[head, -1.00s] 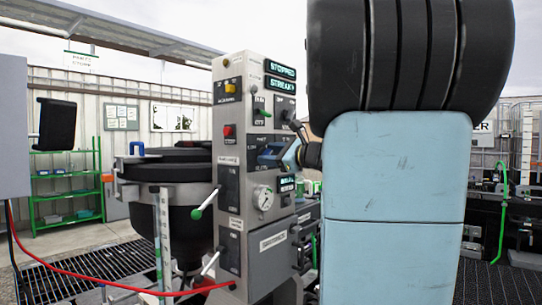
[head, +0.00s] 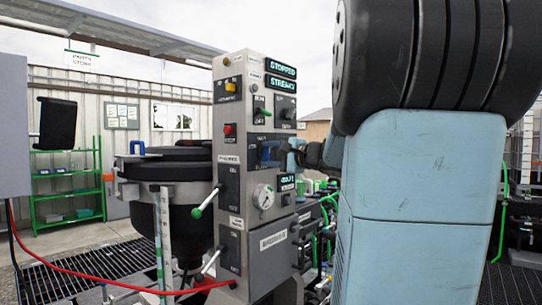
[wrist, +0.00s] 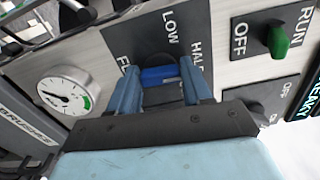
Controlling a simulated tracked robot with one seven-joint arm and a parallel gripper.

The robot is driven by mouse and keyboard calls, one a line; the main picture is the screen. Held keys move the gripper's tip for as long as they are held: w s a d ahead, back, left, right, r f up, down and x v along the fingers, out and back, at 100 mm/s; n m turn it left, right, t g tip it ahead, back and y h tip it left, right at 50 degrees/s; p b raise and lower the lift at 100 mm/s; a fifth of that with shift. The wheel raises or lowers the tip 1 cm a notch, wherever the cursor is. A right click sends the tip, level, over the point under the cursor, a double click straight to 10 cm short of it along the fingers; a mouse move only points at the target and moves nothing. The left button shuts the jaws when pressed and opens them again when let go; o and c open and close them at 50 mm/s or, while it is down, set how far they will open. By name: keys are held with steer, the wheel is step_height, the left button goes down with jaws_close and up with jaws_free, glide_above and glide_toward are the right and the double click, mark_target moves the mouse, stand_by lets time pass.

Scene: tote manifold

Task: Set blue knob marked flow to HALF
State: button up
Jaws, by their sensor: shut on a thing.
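The blue knob (wrist: 158,74) sits on a dark plate (wrist: 118,42) on the grey panel. In the wrist view LOW is printed above it, HALF to its right, and a partly covered word starting with FU to its left. Its blue bar lies roughly level between my fingers; which mark it points at I cannot tell. My gripper (wrist: 161,88) is shut on the knob, one finger at each end. In the head view the knob (head: 267,151) is partly covered by my gripper (head: 288,154), which reaches in from the right.
A green RUN/OFF switch (wrist: 277,42) and a dark knob (wrist: 262,100) are to the right in the wrist view. A white gauge (wrist: 67,94) is to the left. In the head view a green-tipped lever (head: 198,212) and red button (head: 228,130) stick out nearby.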

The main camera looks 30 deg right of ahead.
steer(key=shift+a+f+n, duration=0.1)
steer(key=shift+f+n, duration=0.2)
steer(key=shift+n, duration=0.3)
steer(key=o, duration=1.1)
steer(key=shift+r, duration=0.15)
steer(key=shift+c, duration=0.2)
steer(key=shift+s, duration=0.15)
steer(key=v, duration=1.3)
steer(key=shift+s, duration=0.25)
